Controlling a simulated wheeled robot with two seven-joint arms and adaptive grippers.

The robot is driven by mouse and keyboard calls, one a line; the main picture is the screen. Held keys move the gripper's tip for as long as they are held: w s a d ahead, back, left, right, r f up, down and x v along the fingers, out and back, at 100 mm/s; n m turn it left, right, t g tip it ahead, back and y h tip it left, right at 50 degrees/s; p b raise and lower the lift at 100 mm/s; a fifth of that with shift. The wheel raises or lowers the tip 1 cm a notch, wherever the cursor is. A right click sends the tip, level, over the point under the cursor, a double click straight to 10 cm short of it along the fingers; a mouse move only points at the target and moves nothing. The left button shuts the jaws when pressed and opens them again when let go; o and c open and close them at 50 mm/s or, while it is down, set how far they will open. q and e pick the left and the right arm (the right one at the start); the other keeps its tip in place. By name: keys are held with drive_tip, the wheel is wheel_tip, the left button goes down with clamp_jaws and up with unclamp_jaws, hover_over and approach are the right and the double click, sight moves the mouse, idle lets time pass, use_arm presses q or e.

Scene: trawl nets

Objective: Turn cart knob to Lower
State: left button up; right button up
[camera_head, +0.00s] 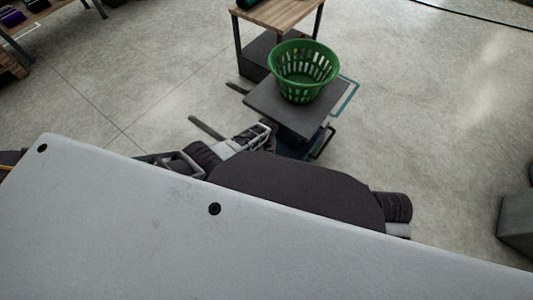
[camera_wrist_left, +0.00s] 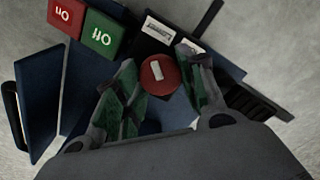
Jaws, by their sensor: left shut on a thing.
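The cart knob (camera_wrist_left: 160,76) is a round red dial with a pale bar on it, seen in the left wrist view. My left gripper (camera_wrist_left: 157,61) has its two green-padded fingers on either side of the knob and is shut on it. White labels (camera_wrist_left: 157,30) sit beside the knob; their text is too small to read. The cart (camera_head: 272,107) has a dark grey top and shows in the head view, with my left gripper (camera_head: 267,128) at its near left side. The knob is hidden there. My right gripper is not in view.
A green basket (camera_head: 302,69) stands on the cart top. A wooden-topped table (camera_head: 280,14) stands behind the cart.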

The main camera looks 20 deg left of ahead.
use_arm(q)
drive_tip(key=o, duration=1)
drive_tip(key=shift+r, duration=6)
